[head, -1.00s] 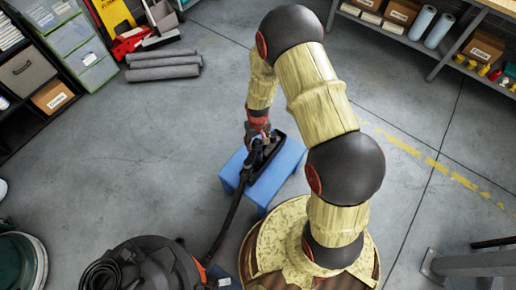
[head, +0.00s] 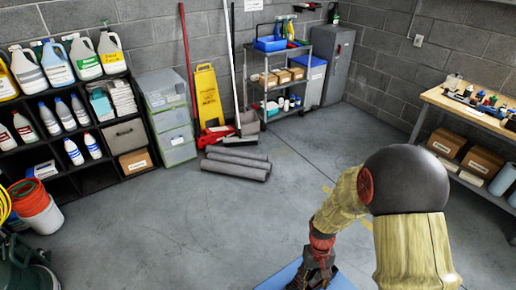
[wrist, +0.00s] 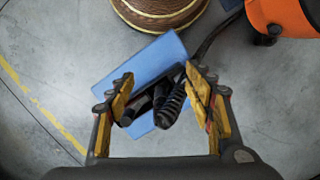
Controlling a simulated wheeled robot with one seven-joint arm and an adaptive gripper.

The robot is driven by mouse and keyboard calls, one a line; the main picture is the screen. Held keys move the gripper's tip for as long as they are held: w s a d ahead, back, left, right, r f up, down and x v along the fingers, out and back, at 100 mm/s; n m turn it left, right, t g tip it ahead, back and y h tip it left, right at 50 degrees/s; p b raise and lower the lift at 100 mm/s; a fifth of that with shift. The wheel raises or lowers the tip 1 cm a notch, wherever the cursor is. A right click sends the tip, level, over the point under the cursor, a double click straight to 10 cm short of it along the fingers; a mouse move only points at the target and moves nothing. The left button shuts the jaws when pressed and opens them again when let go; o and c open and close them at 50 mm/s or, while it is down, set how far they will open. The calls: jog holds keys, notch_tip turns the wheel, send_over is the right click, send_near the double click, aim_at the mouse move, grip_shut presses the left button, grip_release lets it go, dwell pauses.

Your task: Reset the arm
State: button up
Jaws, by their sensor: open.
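My gripper (head: 316,272) is at the bottom edge of the head view, above a blue stool (head: 282,278) that is mostly cut off. In the wrist view, the two yellow-padded fingers of my gripper (wrist: 162,88) are spread apart. The blue stool (wrist: 140,62) lies beyond them. A black ribbed hose end with a dark nozzle (wrist: 172,103) shows between the fingers, over the stool. I see no finger closed on it. My arm bends down from the right of the head view.
An orange vacuum body (wrist: 280,15) stands beside the stool. Grey rolls (head: 237,165) lie on the floor by a yellow sign (head: 208,95). A shelf of bottles (head: 75,120), a cart (head: 280,85) and a workbench (head: 470,115) line the walls. The middle floor is clear.

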jog(key=s+r+t, duration=0.2)
jog(key=s+r, duration=0.1)
jog(key=r, duration=1)
jog(key=s+r+t, duration=0.3)
jog(key=s+r, duration=0.1)
jog(key=r, duration=0.8)
jog(key=s+r+t+p, duration=0.1)
jog(key=s+r+t, duration=0.2)
jog(key=r, duration=1)
jog(key=shift+s+r, duration=0.2)
jog(key=shift+r, duration=0.15)
